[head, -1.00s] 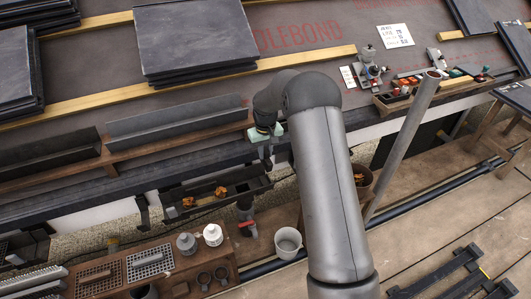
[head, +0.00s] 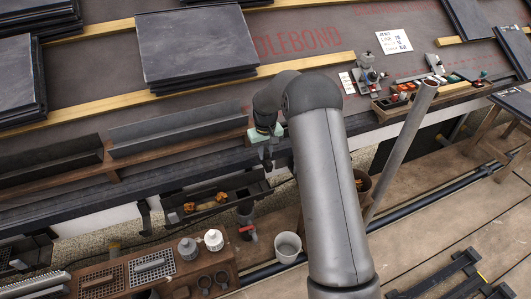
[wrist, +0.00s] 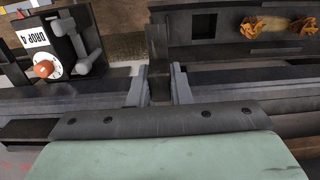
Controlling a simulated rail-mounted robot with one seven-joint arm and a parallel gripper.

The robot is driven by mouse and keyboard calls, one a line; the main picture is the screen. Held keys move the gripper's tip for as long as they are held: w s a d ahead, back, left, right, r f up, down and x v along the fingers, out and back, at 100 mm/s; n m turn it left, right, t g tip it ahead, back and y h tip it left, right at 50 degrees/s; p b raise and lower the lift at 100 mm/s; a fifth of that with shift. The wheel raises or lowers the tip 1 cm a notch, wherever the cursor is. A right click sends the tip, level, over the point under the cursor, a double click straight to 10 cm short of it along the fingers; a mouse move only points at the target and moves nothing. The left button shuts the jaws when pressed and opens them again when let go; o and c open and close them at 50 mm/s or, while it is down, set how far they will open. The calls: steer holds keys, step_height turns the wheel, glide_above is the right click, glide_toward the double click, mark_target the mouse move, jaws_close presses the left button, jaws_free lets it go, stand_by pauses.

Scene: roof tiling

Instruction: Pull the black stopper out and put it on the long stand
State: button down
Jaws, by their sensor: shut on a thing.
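My gripper (wrist: 158,92) is shut on a dark upright piece, the black stopper (wrist: 158,72), in the wrist view. Its two grey fingers stand on either side of it. In the head view my gripper (head: 266,160) is at the right end of the open gutter (head: 235,205), and the stopper is too small to tell there. The wrist view does not show clearly whether the stopper is still seated. A long brown stand (head: 113,176) with dark gutter lengths on it lies left of my gripper; I cannot tell for sure that it is the long stand.
Orange-brown leaves (wrist: 280,26) lie in the gutter. A black box labelled DROP 4 (wrist: 72,45) with an orange knob is left of the fingers in the wrist view. A grey bucket (head: 288,246), a slanted pole (head: 400,155) and a parts tray (head: 405,103) are nearby.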

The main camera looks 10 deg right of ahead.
steer(key=shift+r+p, duration=1.3)
steer(key=shift+r, duration=0.8)
steer(key=shift+s, duration=0.1)
